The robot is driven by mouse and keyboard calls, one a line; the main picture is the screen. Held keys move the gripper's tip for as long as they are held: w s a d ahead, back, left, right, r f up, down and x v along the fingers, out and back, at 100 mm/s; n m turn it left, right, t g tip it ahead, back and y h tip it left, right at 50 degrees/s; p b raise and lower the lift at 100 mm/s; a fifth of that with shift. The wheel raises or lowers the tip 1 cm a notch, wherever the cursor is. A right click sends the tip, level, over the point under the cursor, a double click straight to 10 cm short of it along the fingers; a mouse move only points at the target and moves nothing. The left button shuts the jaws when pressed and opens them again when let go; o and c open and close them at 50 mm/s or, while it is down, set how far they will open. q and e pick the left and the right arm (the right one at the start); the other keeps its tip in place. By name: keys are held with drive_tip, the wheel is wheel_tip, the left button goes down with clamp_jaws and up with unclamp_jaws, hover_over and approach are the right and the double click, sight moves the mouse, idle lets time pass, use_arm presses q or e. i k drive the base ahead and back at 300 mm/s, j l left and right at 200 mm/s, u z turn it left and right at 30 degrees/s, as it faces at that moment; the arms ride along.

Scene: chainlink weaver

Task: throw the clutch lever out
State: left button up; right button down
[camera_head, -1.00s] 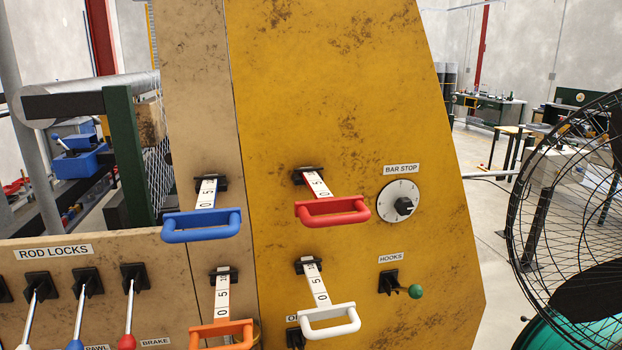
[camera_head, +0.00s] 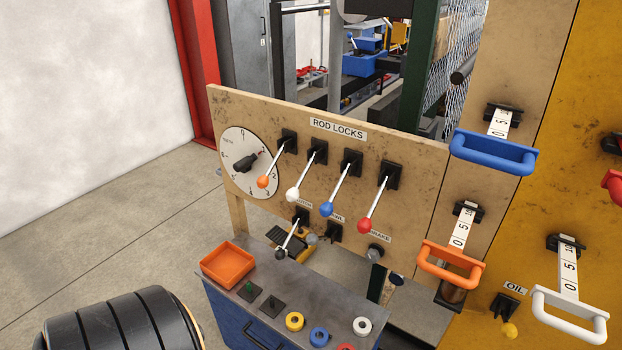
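A control panel (camera_head: 222,110) carries a row of levers under a ROD LOCKS sign (camera_head: 338,129). Below them a lever with a black knob (camera_head: 281,253) slants down and left from a black mount (camera_head: 301,216). The label above this mount is partly covered and too small to read surely, so I cannot confirm it is the clutch lever. Neither of my grippers is in view.
Orange, white, blue and red-knobbed rod-lock levers overhang the lower row. A blue cabinet (camera_head: 222,296) with an orange tray (camera_head: 228,264) stands in front. Blue (camera_head: 494,152), orange (camera_head: 452,262) and white (camera_head: 570,318) pull handles jut out at right.

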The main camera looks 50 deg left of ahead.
sight(280, 254)
drive_tip(key=u, duration=1.7)
drive_tip(key=k+l+z, duration=0.25)
drive_tip(key=l, duration=0.55)
drive_tip(key=l+z, duration=0.25)
drive_tip(key=l, duration=0.5)
